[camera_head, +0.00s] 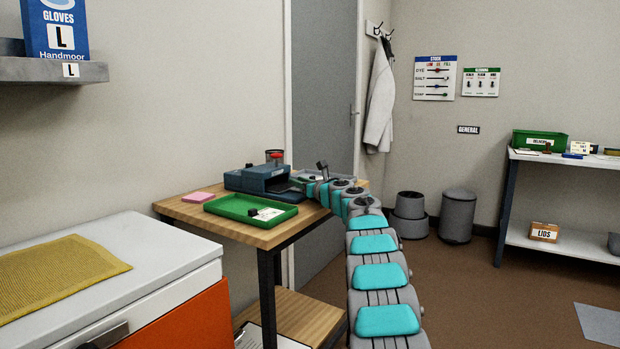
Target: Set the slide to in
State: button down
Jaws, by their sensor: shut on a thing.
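A blue box-shaped device (258,178) stands at the back of the wooden table, with a dark opening on its right-hand front. A dark flat part, apparently the slide (284,189), shows at that opening, partly out. My arm reaches in from the lower right, and my gripper (306,188) is at the right side of the device, small in view. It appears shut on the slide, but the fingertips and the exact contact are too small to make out.
A green tray (226,208) with a small dark item lies in front of the device, and a pink pad (197,197) to its left. A grey tray (311,174) sits behind my gripper. A white-topped cabinet (170,252) stands at the front left.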

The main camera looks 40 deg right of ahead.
jog(key=shift+w+a, duration=0.2)
jog(key=shift+w, duration=0.25)
jog(key=c, duration=0.6)
grip_release()
jog(key=shift+s+f+b, duration=0.15)
jog(key=shift+s+b, duration=1.95)
jog(key=shift+s, duration=1.85)
